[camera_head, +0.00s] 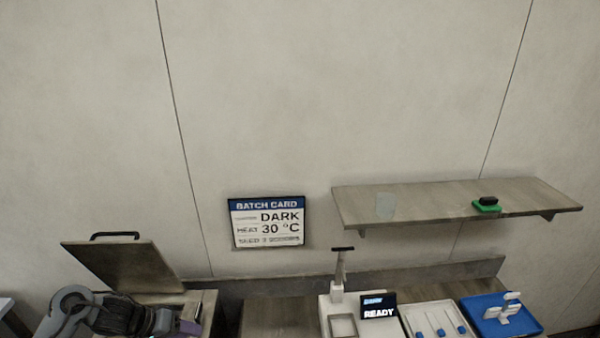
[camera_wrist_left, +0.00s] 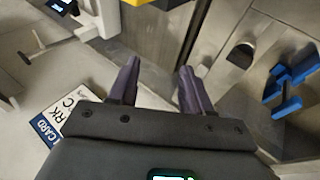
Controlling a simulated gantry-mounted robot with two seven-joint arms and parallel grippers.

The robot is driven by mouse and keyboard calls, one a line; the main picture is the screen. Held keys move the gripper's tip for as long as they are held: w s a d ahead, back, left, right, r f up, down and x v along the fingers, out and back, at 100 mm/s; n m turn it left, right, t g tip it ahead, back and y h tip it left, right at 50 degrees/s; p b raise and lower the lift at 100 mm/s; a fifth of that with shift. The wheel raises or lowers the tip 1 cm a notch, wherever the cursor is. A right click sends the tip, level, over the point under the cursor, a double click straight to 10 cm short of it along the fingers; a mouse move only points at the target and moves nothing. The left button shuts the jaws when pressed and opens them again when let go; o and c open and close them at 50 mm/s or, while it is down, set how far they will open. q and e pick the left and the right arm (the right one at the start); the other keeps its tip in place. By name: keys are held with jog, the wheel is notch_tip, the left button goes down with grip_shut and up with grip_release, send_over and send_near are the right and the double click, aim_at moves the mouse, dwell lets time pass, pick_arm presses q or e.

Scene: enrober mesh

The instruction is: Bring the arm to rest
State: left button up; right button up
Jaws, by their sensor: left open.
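My left arm comes in at the lower left of the head view. Its gripper (camera_head: 190,326) is low in front of the wooden box with the raised lid, partly cut off by the picture's bottom edge. In the left wrist view the two dark purple fingers (camera_wrist_left: 156,85) stand apart with nothing between them. My right arm and gripper are not in view.
A raised lid (camera_head: 125,265) stands beside my left arm. A batch card (camera_head: 268,222) reads DARK, 30 °C. A display (camera_head: 379,308) reads READY. Right are a white tray (camera_head: 408,318), a blue tray (camera_head: 472,305) and a shelf (camera_head: 440,202) holding a green-and-black item (camera_head: 487,206).

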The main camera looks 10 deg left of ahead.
pick_arm(q)
jog(key=w+a+r+m+t+y, duration=0.1)
jog(key=w+a+r+t+y, duration=0.15)
jog(key=w+a+y, duration=0.45)
jog(key=w+a+r+t+y, duration=0.1)
jog(key=w+a+r+y, duration=0.2)
jog(key=a, duration=0.7)
jog(key=s+a+r+g+y, duration=0.35)
jog(key=s+a+g, duration=0.25)
jog(key=s+a, duration=0.4)
jog(key=s+d+f+m+t+h, duration=0.1)
jog(key=s+d+f+m+h, duration=0.2)
jog(key=d+f, duration=1.2)
jog(key=s+d+f+m+h, duration=0.1)
jog(key=s+d+f+h, duration=0.15)
jog(key=s+d, duration=1.1)
jog(key=s+d+r+h, duration=0.2)
jog(key=s+d, duration=1)
notch_tip(320, 180, up, 10)
jog(key=p, duration=0.9)
jog(key=shift+s+f, duration=0.2)
jog(key=shift+s, duration=0.05)
